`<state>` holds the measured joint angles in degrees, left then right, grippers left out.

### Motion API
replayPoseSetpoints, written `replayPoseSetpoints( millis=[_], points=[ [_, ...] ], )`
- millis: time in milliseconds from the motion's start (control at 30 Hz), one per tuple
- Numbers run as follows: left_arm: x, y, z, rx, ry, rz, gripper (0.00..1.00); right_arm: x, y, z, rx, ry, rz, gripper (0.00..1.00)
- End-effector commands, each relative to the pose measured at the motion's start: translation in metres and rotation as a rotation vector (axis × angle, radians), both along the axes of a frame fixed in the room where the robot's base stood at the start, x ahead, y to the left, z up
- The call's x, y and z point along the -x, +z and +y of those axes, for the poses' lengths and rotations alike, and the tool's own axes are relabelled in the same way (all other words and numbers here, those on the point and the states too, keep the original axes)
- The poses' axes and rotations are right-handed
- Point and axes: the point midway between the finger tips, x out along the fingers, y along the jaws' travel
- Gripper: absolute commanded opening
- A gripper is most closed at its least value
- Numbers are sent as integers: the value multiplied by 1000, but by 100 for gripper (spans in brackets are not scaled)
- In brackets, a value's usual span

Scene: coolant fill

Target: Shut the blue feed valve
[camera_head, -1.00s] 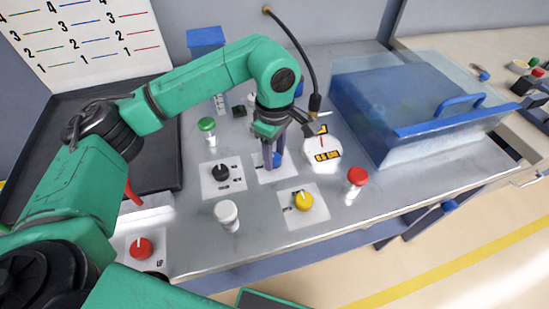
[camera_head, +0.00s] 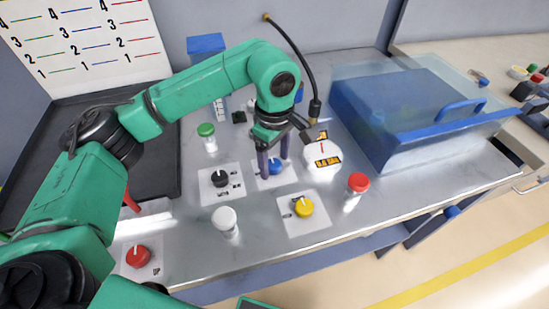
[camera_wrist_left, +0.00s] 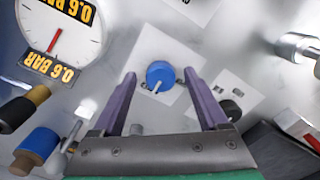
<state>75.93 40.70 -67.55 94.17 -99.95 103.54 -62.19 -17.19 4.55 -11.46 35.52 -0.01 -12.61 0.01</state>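The blue feed valve is a round blue knob (camera_head: 274,167) with a pale pointer, on a white plate (camera_head: 284,181) on the metal bench. In the left wrist view the blue knob (camera_wrist_left: 160,75) shows between the two purple fingers, with its pointer toward the gripper. My left gripper (camera_head: 273,167) points down over this plate with its fingers apart on either side of the knob. In the left wrist view the left gripper (camera_wrist_left: 160,85) is open, with gaps between fingers and knob. My right gripper is not in view.
A black knob (camera_head: 220,178) is left of the blue one, a yellow knob (camera_head: 304,207) in front. White (camera_head: 225,221), red (camera_head: 357,185) and green (camera_head: 206,131) capped posts stand around. A round gauge (camera_head: 322,156) and blue lidded bin (camera_head: 400,110) are to the right.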

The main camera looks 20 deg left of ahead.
Motion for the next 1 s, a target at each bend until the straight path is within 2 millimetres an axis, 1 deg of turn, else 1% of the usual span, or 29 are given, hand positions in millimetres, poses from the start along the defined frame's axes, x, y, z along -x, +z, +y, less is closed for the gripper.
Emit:
replayPoseSetpoints(
  millis=[167, 267, 367, 567, 600, 700, 833, 1000],
  points=[
    [0, 2, 0, 0, 0, 0, 76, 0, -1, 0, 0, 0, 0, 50],
    [-1, 12, 0, -1, 0, -1, 76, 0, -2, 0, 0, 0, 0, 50],
    [0, 32, 0, 0, -1, -3, 76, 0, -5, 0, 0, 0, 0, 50],
    [0, 92, -1, 1, -1, -5, 76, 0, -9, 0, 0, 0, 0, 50],
    [0, 107, 0, -1, 0, -6, 76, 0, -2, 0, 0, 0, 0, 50],
    [0, 131, 0, -2, 1, -4, 76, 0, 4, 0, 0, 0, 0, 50],
    [0, 144, 0, -1, 1, -2, 76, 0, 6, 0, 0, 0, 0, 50],
    [0, 146, 0, 0, 0, 1, 76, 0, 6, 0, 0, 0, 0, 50]
  ],
)
